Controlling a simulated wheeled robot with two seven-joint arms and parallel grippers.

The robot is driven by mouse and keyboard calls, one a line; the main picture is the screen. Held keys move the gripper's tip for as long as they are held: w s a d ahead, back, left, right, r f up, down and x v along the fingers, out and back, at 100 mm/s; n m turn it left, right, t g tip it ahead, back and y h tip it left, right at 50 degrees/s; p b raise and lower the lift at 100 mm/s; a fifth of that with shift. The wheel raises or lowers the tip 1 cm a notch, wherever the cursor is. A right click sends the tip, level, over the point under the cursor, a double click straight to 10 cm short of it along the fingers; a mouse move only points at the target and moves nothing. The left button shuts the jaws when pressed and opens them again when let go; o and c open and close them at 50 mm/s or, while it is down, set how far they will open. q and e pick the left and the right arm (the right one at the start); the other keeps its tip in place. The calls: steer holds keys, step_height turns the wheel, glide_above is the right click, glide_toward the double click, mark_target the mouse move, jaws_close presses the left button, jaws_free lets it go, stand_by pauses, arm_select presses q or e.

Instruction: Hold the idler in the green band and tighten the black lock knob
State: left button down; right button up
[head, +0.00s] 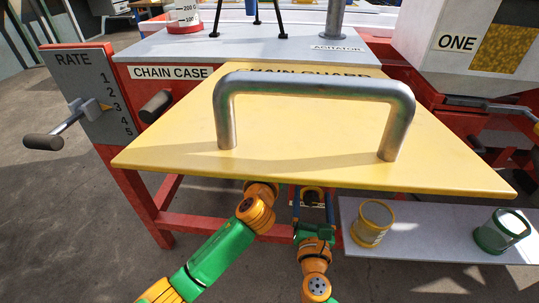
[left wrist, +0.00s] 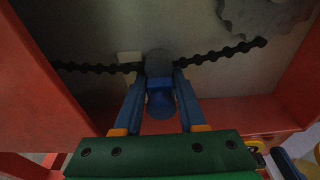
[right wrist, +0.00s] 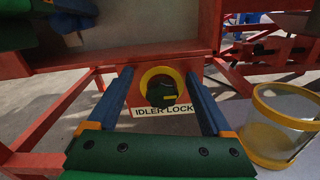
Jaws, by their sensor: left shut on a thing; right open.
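In the left wrist view my left gripper (left wrist: 159,76) is shut on the idler (left wrist: 158,63), a dark grey round piece with a blue part below it. A black chain (left wrist: 95,67) runs out from it to both sides. I cannot make out a green band. The black lock knob (right wrist: 161,96), with a yellow mark, sits in a yellow ring above the IDLER LOCK label (right wrist: 163,111). My right gripper (right wrist: 159,74) is open, with its fingers on either side of the knob in the picture; no contact is visible. In the head view my right gripper (head: 312,194) shows below the yellow guard, which hides the left one.
The yellow chain guard (head: 300,165) with its steel handle (head: 315,87) overhangs both wrists. Red frame posts (right wrist: 60,115) stand near the right gripper. A yellow-rimmed cup (head: 373,222) and a green-rimmed cup (head: 502,232) stand on the shelf at right.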

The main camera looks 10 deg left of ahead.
mark_target(314, 191)
steer(key=shift+r+p, duration=0.6)
steer(key=shift+p, duration=0.05)
stand_by(0.3)
steer(key=shift+r+p, duration=0.55)
steer(key=shift+r, duration=0.2)
steer(key=shift+r+p, duration=0.35)
steer(key=shift+p, duration=0.2)
steer(key=shift+c, duration=0.2)
stand_by(0.4)
jaws_close()
